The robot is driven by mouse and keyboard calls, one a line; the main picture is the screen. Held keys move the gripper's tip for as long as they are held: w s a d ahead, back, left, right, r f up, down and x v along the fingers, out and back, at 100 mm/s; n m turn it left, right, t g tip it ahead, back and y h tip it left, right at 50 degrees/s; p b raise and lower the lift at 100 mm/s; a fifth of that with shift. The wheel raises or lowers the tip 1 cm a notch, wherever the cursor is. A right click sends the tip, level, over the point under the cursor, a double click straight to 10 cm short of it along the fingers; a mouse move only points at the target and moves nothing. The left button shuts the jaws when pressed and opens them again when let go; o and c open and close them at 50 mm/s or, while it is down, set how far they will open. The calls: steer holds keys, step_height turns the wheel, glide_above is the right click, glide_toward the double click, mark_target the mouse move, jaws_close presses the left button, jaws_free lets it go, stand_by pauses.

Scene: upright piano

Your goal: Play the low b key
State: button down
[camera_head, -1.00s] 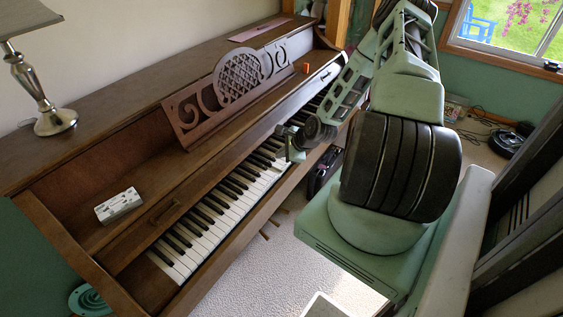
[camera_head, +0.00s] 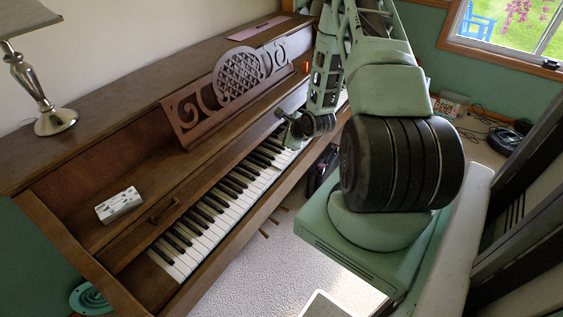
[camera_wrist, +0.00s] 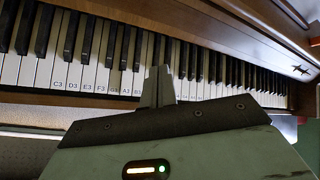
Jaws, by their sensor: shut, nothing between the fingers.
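The piano keyboard (camera_head: 213,217) runs diagonally across the head view. In the wrist view, white keys carry small labels from C3 at the left, and the key that appears marked B3 (camera_wrist: 139,80) lies just left of my fingertips. My gripper (camera_wrist: 160,82) is shut and empty, its fingers pointing at the white keys. In the head view my gripper (camera_head: 287,123) is over the far part of the keyboard. Whether the fingertips touch a key cannot be told. My fingers hide part of the keys behind them, and some labels are too small to read.
The brown upright piano (camera_head: 120,125) has a carved music stand (camera_head: 228,85) above the keys. A white box-like object (camera_head: 119,205) lies on its ledge, and a lamp (camera_head: 45,105) stands on top.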

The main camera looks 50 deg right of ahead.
mark_target(284, 163)
steer(key=shift+f+b, duration=3.25)
steer(key=shift+f, duration=1.1)
steer(key=shift+f, duration=0.15)
steer(key=shift+f, duration=0.25)
steer(key=shift+f+b, duration=0.45)
steer(key=shift+b, duration=0.05)
steer(key=shift+r, duration=0.15)
steer(key=shift+r+p, duration=0.75)
steer(key=shift+r+p, duration=2)
steer(key=shift+r, duration=0.5)
